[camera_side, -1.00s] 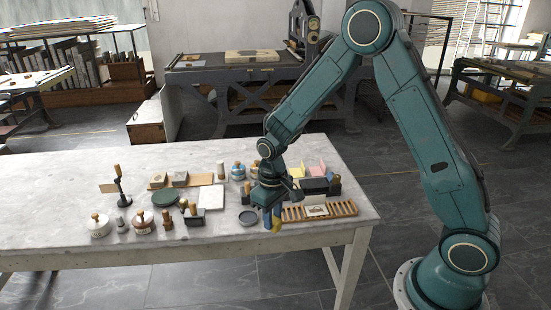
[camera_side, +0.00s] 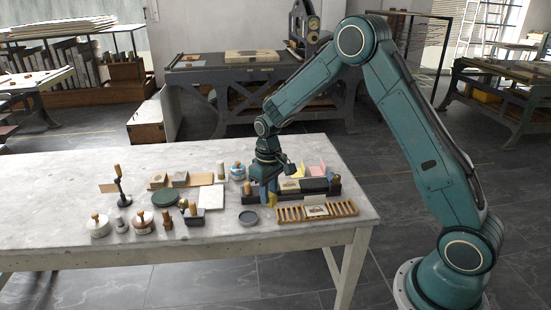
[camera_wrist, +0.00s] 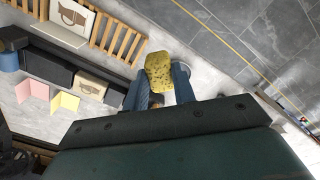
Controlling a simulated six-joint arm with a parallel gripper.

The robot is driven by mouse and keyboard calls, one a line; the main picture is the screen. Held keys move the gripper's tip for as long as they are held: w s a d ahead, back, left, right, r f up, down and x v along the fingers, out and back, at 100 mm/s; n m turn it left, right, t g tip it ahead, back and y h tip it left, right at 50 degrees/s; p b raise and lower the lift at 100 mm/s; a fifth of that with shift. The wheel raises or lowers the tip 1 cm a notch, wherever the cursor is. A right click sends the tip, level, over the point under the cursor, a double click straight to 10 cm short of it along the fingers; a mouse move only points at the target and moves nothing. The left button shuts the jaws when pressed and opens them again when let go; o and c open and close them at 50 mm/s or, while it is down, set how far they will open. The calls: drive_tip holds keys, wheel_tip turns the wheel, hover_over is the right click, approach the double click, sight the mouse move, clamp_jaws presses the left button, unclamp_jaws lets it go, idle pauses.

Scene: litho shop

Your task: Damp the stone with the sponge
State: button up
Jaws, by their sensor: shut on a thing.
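My gripper (camera_side: 268,196) is shut on a yellow speckled sponge (camera_side: 272,200). In the wrist view the sponge (camera_wrist: 158,72) sits between two blue fingers. The gripper is over the right part of the marble table, behind and to the left of the slatted wooden rack. A pale stone slab with a dark drawing (camera_side: 290,185) is just right of the gripper; it also shows in the wrist view (camera_wrist: 90,84). A pale card with a similar picture (camera_side: 316,210) leans upright on the rack. The sponge is apart from both.
A shallow grey dish (camera_side: 248,217) is left of the gripper. The rack (camera_side: 345,208) is at front right. Dark blocks (camera_side: 314,185) and pink and yellow folded cards (camera_wrist: 66,100) stand behind it. Several pots, tools and blocks crowd the middle; the table's left end (camera_side: 45,215) is clear.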

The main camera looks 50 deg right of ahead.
drive_tip(key=w+d+r, duration=0.1)
drive_tip(key=w+d, duration=0.2)
drive_tip(key=d, duration=0.4)
drive_tip(key=w+d+r, duration=0.1)
drive_tip(key=w+d, duration=0.2)
drive_tip(key=d, duration=0.5)
drive_tip(key=shift+d+r, duration=0.15)
drive_tip(key=shift+d, duration=0.05)
drive_tip(key=shift+w, duration=0.1)
